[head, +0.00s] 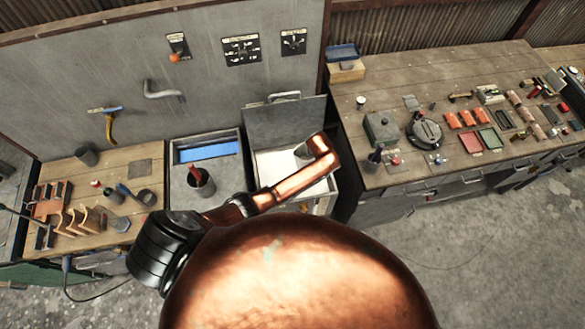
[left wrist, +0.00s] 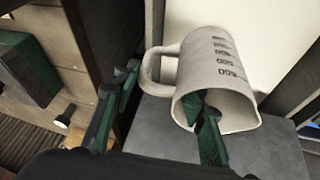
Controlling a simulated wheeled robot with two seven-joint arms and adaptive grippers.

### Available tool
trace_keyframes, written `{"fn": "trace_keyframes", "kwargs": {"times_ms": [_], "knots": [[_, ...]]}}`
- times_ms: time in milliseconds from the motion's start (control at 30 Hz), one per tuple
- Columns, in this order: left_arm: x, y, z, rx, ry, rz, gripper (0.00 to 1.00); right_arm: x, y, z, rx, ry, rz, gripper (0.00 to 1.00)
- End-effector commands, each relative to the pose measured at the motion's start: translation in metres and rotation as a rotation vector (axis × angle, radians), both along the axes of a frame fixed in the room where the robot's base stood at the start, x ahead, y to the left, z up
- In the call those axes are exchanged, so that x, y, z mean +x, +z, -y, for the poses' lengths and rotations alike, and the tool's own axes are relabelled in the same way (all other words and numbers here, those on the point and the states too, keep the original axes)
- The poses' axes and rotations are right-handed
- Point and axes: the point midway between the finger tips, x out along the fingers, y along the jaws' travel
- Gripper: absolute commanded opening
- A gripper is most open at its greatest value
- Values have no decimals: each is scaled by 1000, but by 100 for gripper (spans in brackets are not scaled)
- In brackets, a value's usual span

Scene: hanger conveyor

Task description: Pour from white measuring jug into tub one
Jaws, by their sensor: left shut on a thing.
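The white measuring jug (left wrist: 225,85) has dark printed marks and a handle on its left; in the left wrist view it is tipped, its mouth facing the camera. My left gripper (left wrist: 162,85) is shut on the jug, with one dark green finger in its mouth and the other outside near the handle. In the head view a small pale part of what looks like the jug (head: 302,150) shows beside my copper arm, over an open tub with a white inside (head: 267,164). I cannot tell whether this is tub one. My right gripper is out of view.
A grey bin with blue inside (head: 177,151) and a dark cup of tools (head: 201,184) stand left of the white tub. A tool-covered bench (head: 362,88) is at the right, another bench (head: 70,172) at the left. A grey raised lid (head: 284,122) stands behind the tub.

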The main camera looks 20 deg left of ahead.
Motion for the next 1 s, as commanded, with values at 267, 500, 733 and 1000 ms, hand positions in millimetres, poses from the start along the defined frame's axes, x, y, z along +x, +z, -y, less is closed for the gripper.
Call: {"fn": "trace_keyframes", "kwargs": {"times_ms": [267,500,733,1000], "knots": [[0,-7,-2,60,1,-36,0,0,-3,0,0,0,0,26],[0,-3,-1,58,1,-35,0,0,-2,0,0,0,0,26],[1,13,0,57,0,-33,0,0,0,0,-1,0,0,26],[0,24,-1,58,1,-35,0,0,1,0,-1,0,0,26]]}}
